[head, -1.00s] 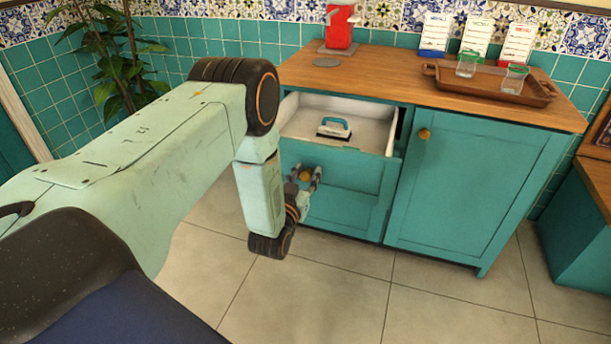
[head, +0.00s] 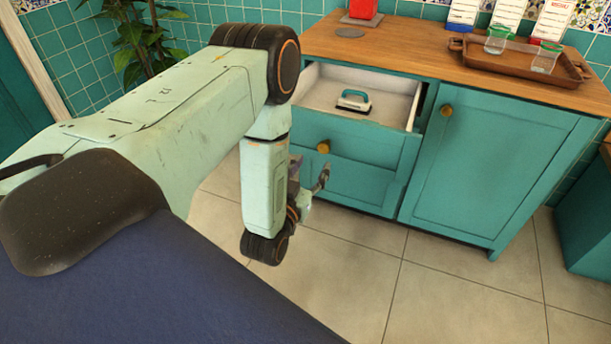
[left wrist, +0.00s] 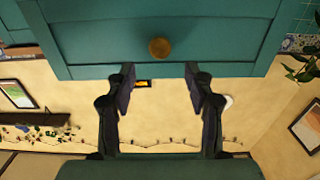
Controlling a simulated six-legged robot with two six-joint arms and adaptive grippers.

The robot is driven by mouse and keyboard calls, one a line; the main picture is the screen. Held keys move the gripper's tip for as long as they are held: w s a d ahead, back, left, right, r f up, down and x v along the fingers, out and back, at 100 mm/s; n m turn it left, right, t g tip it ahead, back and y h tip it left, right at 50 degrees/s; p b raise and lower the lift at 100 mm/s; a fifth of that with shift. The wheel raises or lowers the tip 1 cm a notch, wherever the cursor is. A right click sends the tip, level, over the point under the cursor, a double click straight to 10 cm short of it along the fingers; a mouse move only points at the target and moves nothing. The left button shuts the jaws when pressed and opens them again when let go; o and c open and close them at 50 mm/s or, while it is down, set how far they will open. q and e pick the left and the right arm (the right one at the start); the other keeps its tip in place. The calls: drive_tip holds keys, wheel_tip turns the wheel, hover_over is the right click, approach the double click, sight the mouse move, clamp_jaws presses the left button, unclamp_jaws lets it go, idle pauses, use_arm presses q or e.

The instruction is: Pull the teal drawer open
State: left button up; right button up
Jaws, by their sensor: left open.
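The teal drawer (head: 365,147) stands open, pulled out of the cabinet, and its pale inside shows. Its round brass knob (head: 323,147) is on the front panel and also shows in the left wrist view (left wrist: 159,47). My left gripper (head: 309,173) is open and empty, a little below and in front of the knob. In the left wrist view the gripper's fingers (left wrist: 160,78) are spread, with the knob beyond their tips and clear of them. A small white-and-teal object with a handle (head: 353,101) lies in the drawer. My right gripper is out of view.
The wooden countertop (head: 420,55) carries a brown tray (head: 490,62) with two glasses, a red object (head: 363,8) and several cards at the back. A teal cupboard door (head: 490,170) is shut right of the drawer. The tiled floor (head: 350,260) in front is clear.

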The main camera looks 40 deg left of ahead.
use_arm(q)
drive_tip(key=v, duration=0.3)
drive_tip(key=shift+s, duration=0.2)
idle(0.3)
drive_tip(key=s+d+f+g+h, duration=0.1)
drive_tip(key=s+d+f+g, duration=0.1)
drive_tip(key=s+f+g, duration=0.4)
drive_tip(key=s+d+f+g+h, duration=0.2)
drive_tip(key=s+d+f+g, duration=0.15)
drive_tip(key=f, duration=0.35)
drive_tip(key=s+d+r+m+g+p, duration=0.1)
drive_tip(key=s+g, duration=0.3)
drive_tip(key=s, duration=0.6)
drive_tip(key=s+d+r+m+g+h+p, duration=0.1)
drive_tip(key=s+d+g, duration=0.3)
drive_tip(key=s, duration=0.6)
drive_tip(key=shift+r+p, duration=0.2)
drive_tip(key=shift+p, duration=0.5)
